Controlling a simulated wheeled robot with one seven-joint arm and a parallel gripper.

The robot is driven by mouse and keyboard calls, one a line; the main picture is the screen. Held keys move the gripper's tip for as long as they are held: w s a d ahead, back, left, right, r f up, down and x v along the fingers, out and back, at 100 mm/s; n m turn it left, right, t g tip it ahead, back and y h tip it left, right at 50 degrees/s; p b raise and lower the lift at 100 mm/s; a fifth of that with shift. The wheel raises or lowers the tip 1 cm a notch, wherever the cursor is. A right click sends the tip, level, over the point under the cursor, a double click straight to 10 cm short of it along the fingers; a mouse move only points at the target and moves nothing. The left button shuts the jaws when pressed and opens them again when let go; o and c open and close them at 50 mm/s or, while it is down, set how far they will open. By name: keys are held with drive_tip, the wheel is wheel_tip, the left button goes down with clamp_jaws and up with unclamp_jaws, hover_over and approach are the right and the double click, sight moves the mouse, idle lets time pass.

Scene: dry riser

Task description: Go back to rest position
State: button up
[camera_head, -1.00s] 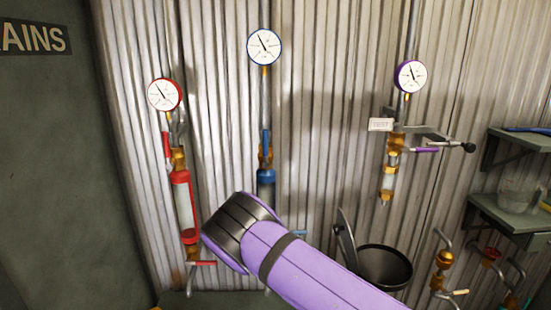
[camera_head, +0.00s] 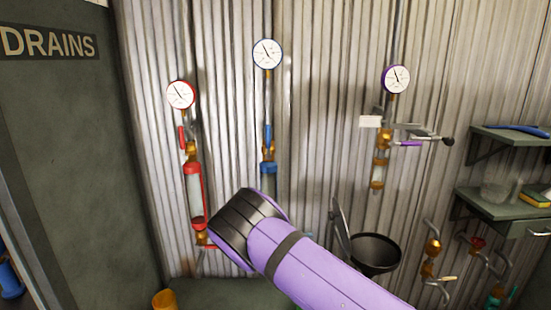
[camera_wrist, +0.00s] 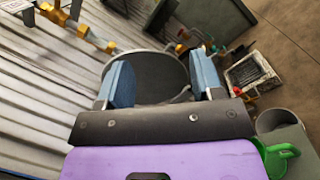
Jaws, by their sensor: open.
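My gripper (camera_wrist: 163,78) shows in the wrist view with its two blue-grey fingers wide apart and nothing held between them. Beyond the fingers is the dark round mouth of a bucket-like vessel (camera_wrist: 150,70); I cannot tell how far off it is. In the head view my purple arm reaches up and left from the bottom edge, and the fingers do not show there. The arm's dark joint covers the lower part of the blue-marked riser pipe (camera_head: 268,168). The red-marked riser pipe (camera_head: 194,190) stands just left of the arm.
Three gauges, red (camera_head: 180,95), blue (camera_head: 267,54) and purple (camera_head: 396,78), hang on the corrugated wall. A black funnel-like vessel (camera_head: 375,252) is right of my arm. Shelves (camera_head: 505,205) stand at the right. A dark panel marked DRAINS (camera_head: 48,42) is at the left.

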drive_tip(key=s+d+r+m+g+y, duration=0.1)
drive_tip(key=s+d+r+m+y, duration=0.1)
drive_tip(key=s+d+r+y, duration=0.35)
drive_tip(key=s+d+r+m+g+y, duration=0.1)
drive_tip(key=s+d+r+y, duration=0.15)
drive_tip(key=d+r, duration=0.6)
drive_tip(key=s+d+r+m+g+y, duration=0.25)
drive_tip(key=r+y, duration=0.25)
drive_tip(key=r, duration=0.6)
drive_tip(key=s+d+r+m+t+y, duration=0.1)
drive_tip(key=s+r+t+y, duration=0.1)
drive_tip(key=s, duration=0.7)
drive_tip(key=s+d+r+m+t+y, duration=0.1)
drive_tip(key=s+r+t, duration=0.3)
drive_tip(key=s, duration=0.5)
drive_tip(key=s+d+r+m+t+y, duration=0.1)
drive_tip(key=s+d+r+t+y, duration=0.1)
drive_tip(key=s, duration=0.8)
wheel_tip(320, 180, up, 2)
drive_tip(key=shift+m+t+y, duration=0.35)
drive_tip(key=shift+t+y, duration=0.4)
drive_tip(key=shift+y, duration=0.15)
drive_tip(key=shift+a, duration=0.15)
